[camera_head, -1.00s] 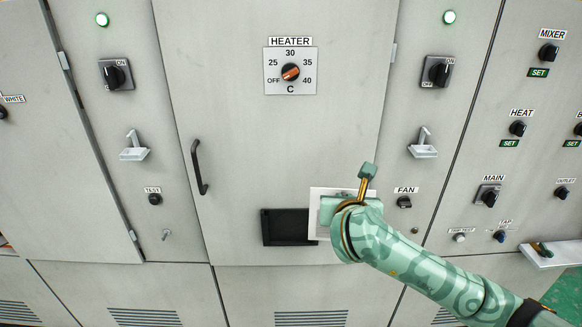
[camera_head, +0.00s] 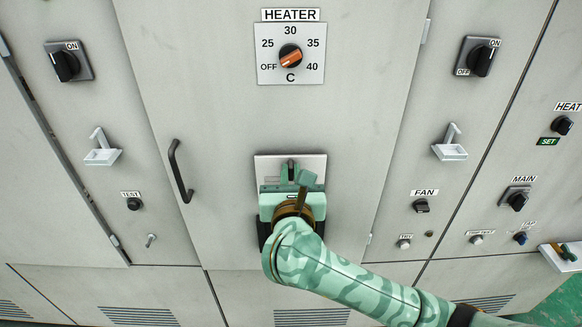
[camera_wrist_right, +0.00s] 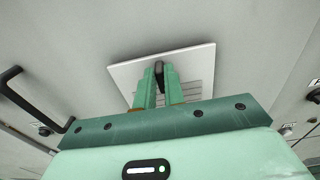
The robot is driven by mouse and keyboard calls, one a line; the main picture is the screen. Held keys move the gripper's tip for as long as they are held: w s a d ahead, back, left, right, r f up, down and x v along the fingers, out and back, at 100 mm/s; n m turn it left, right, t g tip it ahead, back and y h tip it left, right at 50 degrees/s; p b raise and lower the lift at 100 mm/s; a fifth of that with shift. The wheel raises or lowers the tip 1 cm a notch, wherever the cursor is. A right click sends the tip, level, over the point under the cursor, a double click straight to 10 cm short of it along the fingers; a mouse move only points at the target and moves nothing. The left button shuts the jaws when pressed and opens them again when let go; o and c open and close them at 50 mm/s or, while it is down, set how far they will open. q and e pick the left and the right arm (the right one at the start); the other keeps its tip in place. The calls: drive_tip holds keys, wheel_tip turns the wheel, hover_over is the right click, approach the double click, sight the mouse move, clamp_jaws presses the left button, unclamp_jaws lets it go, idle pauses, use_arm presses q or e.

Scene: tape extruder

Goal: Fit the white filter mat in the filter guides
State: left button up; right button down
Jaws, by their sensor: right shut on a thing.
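The white filter mat (camera_head: 265,163) is a flat white square at the lower middle of the heater cabinet door. My right gripper (camera_head: 290,178) is shut on it and hides its lower part. In the right wrist view, the two green fingers (camera_wrist_right: 159,82) close on a black grip in the middle of the mat (camera_wrist_right: 195,60), which has grey slots. The black filter recess (camera_head: 263,231) in the door is nearly all hidden behind my gripper; only dark edges show. The mat's upper edge lies above it. Whether the mat touches the guides cannot be told. My left gripper is out of view.
A black door handle (camera_head: 180,171) stands out to the left of the mat. The heater dial (camera_head: 290,56) is above. White hooked holders (camera_head: 102,149) are on both side panels. The door between dial and mat is bare.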

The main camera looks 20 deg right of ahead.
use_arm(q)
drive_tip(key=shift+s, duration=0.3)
use_arm(e)
drive_tip(key=shift+s, duration=0.1)
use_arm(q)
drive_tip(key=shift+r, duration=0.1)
use_arm(e)
drive_tip(key=shift+r, duration=0.1)
